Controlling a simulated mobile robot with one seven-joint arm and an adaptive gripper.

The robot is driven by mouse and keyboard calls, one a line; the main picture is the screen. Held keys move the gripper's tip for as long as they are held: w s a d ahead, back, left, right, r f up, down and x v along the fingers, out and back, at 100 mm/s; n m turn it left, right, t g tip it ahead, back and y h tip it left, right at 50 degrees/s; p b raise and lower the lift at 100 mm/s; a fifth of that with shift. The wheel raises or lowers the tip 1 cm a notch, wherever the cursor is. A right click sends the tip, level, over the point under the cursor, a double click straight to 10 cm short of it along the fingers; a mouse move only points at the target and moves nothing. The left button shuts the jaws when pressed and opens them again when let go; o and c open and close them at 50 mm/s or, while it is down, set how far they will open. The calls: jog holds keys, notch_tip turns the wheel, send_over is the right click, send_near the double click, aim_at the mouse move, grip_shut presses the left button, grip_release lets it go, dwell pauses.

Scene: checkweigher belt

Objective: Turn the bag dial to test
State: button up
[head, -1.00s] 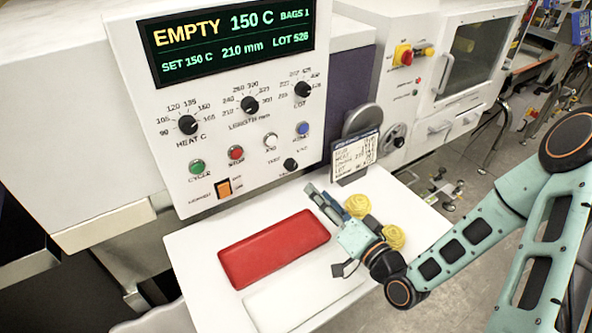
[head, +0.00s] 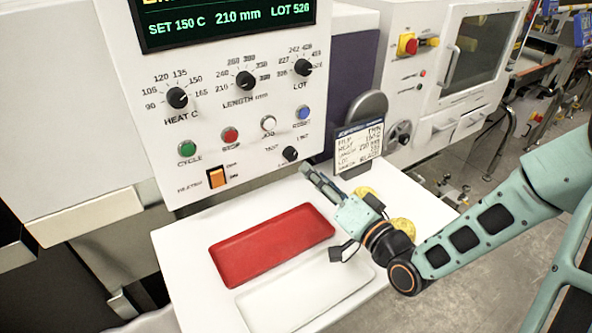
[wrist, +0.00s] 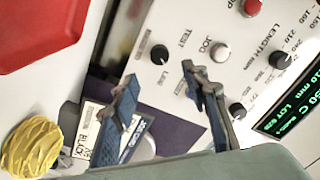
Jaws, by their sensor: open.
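The small black dial (head: 290,153) sits low on the right of the white panel. I take it to be the bag dial. In the wrist view the dial (wrist: 159,54) has the word TEST on one side and a second, hard-to-read label on the other. Its pointer direction is too small to tell. My gripper (head: 307,170) is just right of and below the dial in the head view. In the wrist view my gripper (wrist: 161,74) is open and empty, with the dial between and beyond its fingertips. I see no contact.
A white push button (head: 268,123) and a blue one (head: 302,112) are above the dial. A written card (head: 358,148) stands close right of my gripper. Below are a red tray (head: 272,243), a white tray (head: 305,292) and yellow rolls (head: 403,228). The orange heater switch (head: 217,177) is further left.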

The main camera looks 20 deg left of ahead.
aim_at(293, 157)
jog(key=b+x, duration=0.2)
jog(key=x, duration=0.6)
jog(key=shift+a+f, duration=0.15)
jog(key=shift+a, duration=0.2)
grip_shut()
jog(key=shift+b, duration=0.3)
